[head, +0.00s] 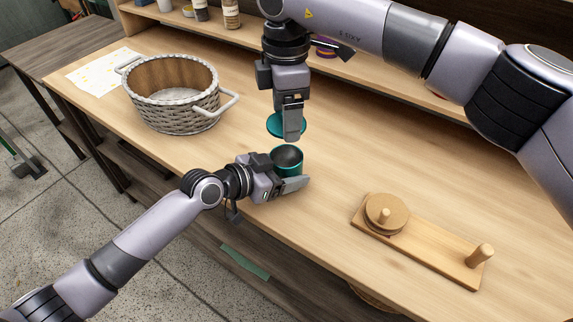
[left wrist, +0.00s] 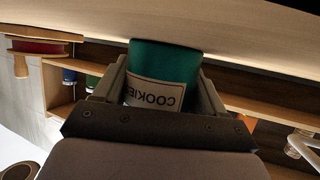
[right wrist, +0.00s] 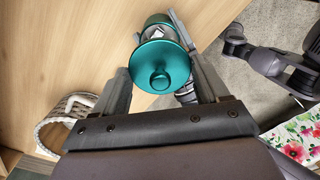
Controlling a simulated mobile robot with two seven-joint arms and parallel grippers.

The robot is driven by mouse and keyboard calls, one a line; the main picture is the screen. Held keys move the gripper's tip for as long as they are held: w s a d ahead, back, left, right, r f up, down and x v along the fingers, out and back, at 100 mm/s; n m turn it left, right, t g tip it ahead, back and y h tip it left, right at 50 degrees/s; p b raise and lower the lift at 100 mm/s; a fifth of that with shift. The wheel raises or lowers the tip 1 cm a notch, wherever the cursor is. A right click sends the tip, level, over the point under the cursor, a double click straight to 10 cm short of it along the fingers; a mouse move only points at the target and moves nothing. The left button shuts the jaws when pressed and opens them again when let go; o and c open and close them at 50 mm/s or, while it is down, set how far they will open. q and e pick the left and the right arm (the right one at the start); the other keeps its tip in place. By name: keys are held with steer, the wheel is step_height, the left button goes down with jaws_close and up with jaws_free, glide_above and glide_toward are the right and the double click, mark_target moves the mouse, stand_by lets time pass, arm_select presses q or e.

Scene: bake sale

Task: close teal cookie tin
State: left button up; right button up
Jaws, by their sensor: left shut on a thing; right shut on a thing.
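The teal cookie tin (head: 289,168) stands upright and open on the wooden counter near its front edge, its dark inside showing. My left gripper (head: 284,178) is shut on the tin's sides. In the left wrist view the tin (left wrist: 165,65) sits between the fingers, its COOKIE label upside down. My right gripper (head: 291,128) points down, shut on the teal lid (head: 274,125), which hangs above and slightly behind the tin, apart from it. In the right wrist view the lid (right wrist: 160,72) shows its round knob, with part of the tin (right wrist: 157,20) beyond it.
A woven basket (head: 171,112) with two handles stands at left, near a patterned sheet (head: 103,72). A wooden board (head: 440,254) with pegs and stacked discs (head: 386,213) lies at right. A raised shelf (head: 245,36) with jars runs along the back.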

glide_above(286, 146)
steer(key=s, duration=0.3)
steer(key=shift+f, duration=2.5)
steer(key=shift+f, duration=0.9)
steer(key=shift+f, duration=0.6)
steer(key=o, duration=1)
step_height(286, 146, up, 12)
steer(key=shift+w+r, duration=0.1)
steer(key=shift+w, duration=0.05)
arm_select(q)
steer(key=o, duration=1.6)
